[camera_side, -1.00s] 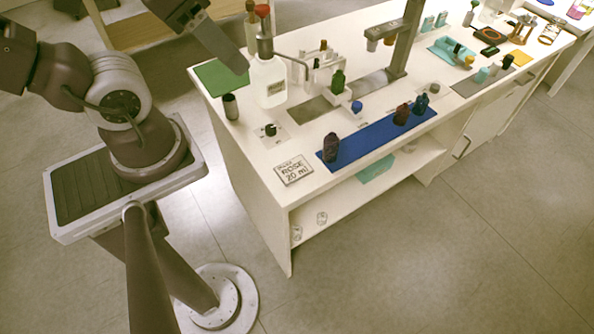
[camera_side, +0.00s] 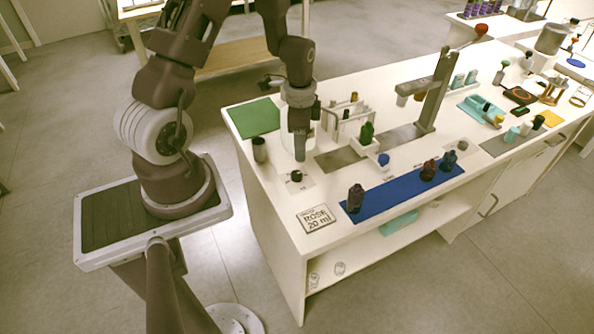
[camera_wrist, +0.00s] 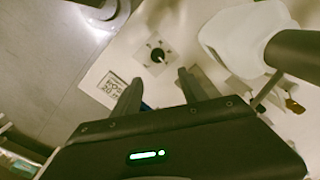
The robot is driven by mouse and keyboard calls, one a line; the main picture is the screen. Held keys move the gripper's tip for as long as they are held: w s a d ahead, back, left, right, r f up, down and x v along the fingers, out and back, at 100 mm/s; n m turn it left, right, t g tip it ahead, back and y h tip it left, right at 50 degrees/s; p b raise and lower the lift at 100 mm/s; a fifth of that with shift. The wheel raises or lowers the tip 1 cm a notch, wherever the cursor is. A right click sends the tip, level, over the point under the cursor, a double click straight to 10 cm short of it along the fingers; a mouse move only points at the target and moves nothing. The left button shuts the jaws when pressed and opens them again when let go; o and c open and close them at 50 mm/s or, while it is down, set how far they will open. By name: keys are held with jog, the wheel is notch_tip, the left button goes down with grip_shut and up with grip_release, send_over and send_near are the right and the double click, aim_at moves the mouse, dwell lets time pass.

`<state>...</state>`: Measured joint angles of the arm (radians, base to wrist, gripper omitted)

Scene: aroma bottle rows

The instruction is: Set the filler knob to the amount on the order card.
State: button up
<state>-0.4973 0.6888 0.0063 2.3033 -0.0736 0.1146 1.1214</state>
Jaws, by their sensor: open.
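The filler knob (camera_side: 296,176) is small, black and round on a pale plate near the table's left end. In the wrist view the knob (camera_wrist: 157,55) shows a light pointer line and lies just beyond my open fingertips. The dial marks are too small to read. The order card (camera_side: 316,219) lies flat at the front left corner and reads "ROSE 20 ml"; it also shows in the wrist view (camera_wrist: 109,88). My gripper (camera_side: 300,158) points down just above the knob, apart from it as far as I can tell. Its fingers (camera_wrist: 158,88) are open and empty.
A white filler bottle (camera_wrist: 225,40) stands close behind my gripper. A green bottle (camera_side: 367,134) stands in a holder to the right. A blue mat (camera_side: 390,196) carries several dark bottles. A dark cylinder (camera_side: 259,149) and green mat (camera_side: 253,118) are at the left.

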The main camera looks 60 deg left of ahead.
aim_at(296, 174)
jog(key=shift+m, duration=0.3)
jog(key=f, duration=0.6)
jog(key=s+f, duration=0.1)
jog(key=f, duration=0.3)
jog(key=shift+a+f, duration=0.1)
jog(key=shift+a, duration=0.3)
grip_shut()
